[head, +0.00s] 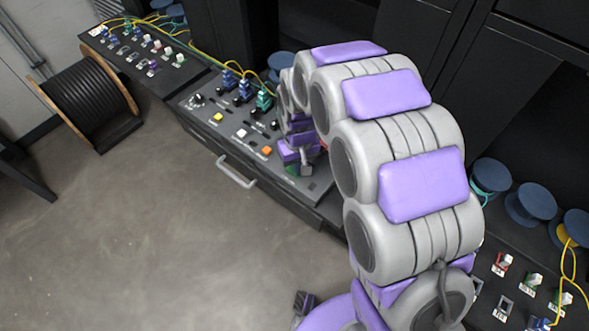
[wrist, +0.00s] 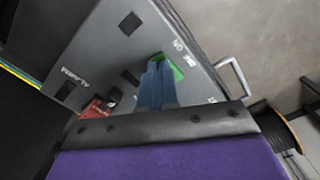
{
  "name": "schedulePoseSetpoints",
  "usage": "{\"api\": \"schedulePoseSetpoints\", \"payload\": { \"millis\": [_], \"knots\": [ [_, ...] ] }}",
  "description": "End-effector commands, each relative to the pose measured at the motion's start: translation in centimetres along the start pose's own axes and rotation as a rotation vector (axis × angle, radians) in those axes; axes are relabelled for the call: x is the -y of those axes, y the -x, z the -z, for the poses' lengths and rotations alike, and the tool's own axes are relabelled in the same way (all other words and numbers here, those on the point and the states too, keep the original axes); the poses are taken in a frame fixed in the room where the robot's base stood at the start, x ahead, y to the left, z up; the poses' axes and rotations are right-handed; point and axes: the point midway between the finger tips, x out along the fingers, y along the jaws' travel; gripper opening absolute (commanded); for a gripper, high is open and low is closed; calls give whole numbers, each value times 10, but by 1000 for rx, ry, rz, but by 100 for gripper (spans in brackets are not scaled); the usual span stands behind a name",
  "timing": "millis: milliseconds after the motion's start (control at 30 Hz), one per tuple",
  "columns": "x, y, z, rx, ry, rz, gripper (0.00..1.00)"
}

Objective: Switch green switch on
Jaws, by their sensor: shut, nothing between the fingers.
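The green switch (wrist: 176,70) is set in the grey panel in the wrist view, near a white marking on its right. My gripper (wrist: 157,70) is shut, and its blue-grey fingers cover part of the green switch. The fingertips are over it or against it; contact is hard to tell. In the head view a bit of the green switch (head: 292,170) shows on the near right part of the panel, beside my gripper (head: 305,168). Whether the switch is on or off cannot be told.
A red switch (wrist: 94,108) sits on the panel near an alarm label. A cable spool (head: 88,95) stands on the floor at left.

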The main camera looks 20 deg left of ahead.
Motion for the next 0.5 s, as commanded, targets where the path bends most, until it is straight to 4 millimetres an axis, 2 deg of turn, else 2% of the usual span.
{"api": "schedulePoseSetpoints", "payload": {
  "millis": [500],
  "knots": [
    [0,-7,0,-1,0,0,0]
  ]
}}
